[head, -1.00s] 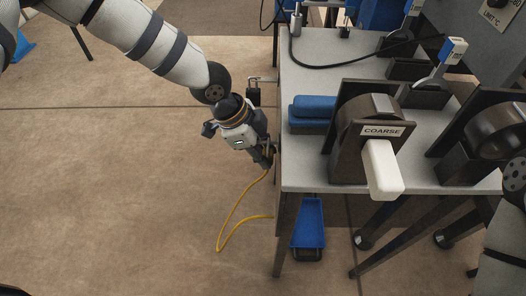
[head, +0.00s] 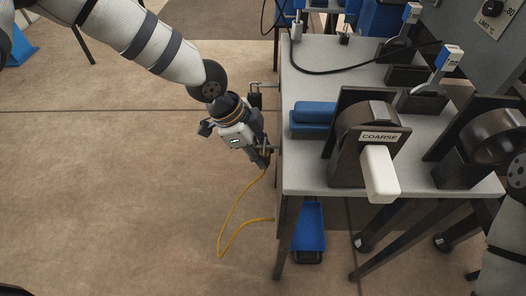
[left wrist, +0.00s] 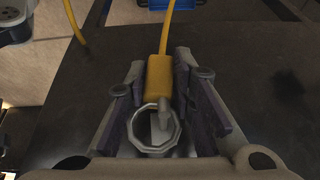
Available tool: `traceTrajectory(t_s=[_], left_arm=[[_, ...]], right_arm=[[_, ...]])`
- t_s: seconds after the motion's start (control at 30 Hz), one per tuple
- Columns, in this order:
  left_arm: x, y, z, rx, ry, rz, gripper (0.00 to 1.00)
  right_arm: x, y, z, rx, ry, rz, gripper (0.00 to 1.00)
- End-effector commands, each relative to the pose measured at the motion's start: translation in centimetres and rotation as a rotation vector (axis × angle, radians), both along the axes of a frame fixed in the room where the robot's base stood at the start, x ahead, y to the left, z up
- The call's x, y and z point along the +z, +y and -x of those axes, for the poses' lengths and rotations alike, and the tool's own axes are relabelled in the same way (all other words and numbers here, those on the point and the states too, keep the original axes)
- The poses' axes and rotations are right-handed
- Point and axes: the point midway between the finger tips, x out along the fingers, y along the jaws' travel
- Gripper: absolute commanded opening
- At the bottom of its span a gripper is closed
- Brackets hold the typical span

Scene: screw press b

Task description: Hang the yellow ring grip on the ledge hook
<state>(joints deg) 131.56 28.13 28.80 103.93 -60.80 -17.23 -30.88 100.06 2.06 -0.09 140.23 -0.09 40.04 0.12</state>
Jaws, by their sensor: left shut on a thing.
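My left gripper (head: 261,158) is at the left side of the grey table, beside its edge. In the left wrist view its two fingers (left wrist: 161,100) are closed around the yellow ring grip (left wrist: 160,78). The grip has a yellow body, a pale metal ring at the near end and a yellow cable at the far end. In the head view the gripper mostly hides the grip, and only the cable (head: 221,225) shows clearly, hanging down. A thin metal hook (head: 275,149) sticks out from the table edge close to the fingertips. I cannot tell whether the ring touches it. My right gripper is out of view.
Another bracket with a dark block (head: 256,93) projects from the edge farther back. On the table (head: 300,178) are blue pads (head: 314,112) and a press marked COARSE with a white handle (head: 381,175). A blue tray (head: 309,228) sits below. The floor at left is free.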

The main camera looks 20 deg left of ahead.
Motion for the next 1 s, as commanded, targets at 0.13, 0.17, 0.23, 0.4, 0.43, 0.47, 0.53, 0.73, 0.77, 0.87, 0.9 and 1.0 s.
traceTrajectory(t_s=[0.13,0.17,0.23,0.4,0.43,0.47,0.53,0.73,0.77,0.87,0.9,1.0], left_arm=[[0.1,0.5,0.1,0.002,0.000,0.001,0.00],[0.1,0.6,0.1,0.003,0.000,0.001,0.00],[0.1,0.8,0.2,0.002,0.000,0.000,0.00],[0.0,1.2,0.3,0.002,0.000,0.000,0.00],[0.0,1.3,0.4,0.002,0.000,0.000,0.00],[0.0,1.4,0.4,0.002,0.000,0.000,0.00],[0.0,1.6,0.4,0.002,0.000,0.000,0.00],[0.0,2.0,0.6,0.001,-0.001,0.000,0.00],[0.0,2.0,0.6,0.001,0.000,0.000,0.00],[0.0,2.0,0.6,0.001,0.000,0.000,0.00],[0.0,2.0,0.6,0.001,0.000,0.000,0.00],[0.0,2.0,0.6,0.001,0.000,0.000,0.00]], right_arm=[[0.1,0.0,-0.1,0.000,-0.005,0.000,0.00],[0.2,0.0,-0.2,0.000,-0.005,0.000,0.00],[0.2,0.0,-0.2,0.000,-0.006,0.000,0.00],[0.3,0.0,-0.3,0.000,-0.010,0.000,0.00],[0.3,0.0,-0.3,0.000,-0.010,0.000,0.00],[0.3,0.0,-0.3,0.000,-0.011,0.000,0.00],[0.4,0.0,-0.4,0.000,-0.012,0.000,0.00],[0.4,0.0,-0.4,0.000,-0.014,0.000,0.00],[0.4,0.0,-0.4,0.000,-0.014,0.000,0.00],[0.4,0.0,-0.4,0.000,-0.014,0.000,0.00],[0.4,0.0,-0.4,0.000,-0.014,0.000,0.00],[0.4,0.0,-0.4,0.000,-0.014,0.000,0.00]])
